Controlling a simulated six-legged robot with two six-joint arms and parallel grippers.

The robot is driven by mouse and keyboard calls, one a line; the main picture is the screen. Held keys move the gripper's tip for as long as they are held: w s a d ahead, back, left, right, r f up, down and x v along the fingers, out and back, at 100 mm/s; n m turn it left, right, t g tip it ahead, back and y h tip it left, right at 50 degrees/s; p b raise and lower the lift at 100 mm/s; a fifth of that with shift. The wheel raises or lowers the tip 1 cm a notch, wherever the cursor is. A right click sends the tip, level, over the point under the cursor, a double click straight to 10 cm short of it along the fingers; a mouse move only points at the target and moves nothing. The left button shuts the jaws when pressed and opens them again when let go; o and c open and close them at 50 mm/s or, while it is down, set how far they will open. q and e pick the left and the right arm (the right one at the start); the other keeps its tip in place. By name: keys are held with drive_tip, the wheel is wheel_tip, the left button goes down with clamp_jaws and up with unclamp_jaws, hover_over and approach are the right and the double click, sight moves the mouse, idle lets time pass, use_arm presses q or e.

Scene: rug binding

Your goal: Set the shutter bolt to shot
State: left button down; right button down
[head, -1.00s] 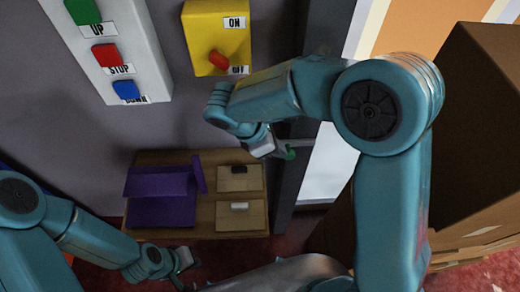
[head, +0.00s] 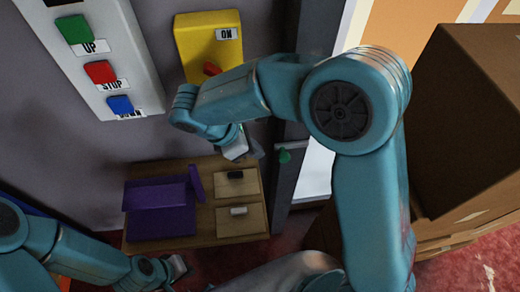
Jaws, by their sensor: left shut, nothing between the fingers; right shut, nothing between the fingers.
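The shutter bolt shows as a small green knob (head: 284,156) with a thin grey bar just above it, on the dark upright post beside the bright opening. Whether the bolt is shot or drawn I cannot tell. My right gripper (head: 249,151) is shut and empty, to the left of the green knob and apart from it in the picture. My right arm crosses above the bolt without covering the knob. My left gripper (head: 181,268) is shut and empty, low in the view near the floor.
A wooden cabinet (head: 240,219) with two drawers and a purple holder (head: 160,213) stands below. A yellow ON switch box (head: 195,45) and a white panel (head: 130,60) with UP, STOP and DOWN buttons are on the wall. Cardboard boxes (head: 460,120) stand at the right.

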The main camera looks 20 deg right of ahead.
drive_tip(key=v, duration=0.8)
drive_tip(key=shift+d, duration=0.2)
drive_tip(key=shift+s+a+r, duration=0.1)
drive_tip(key=shift+s, duration=0.1)
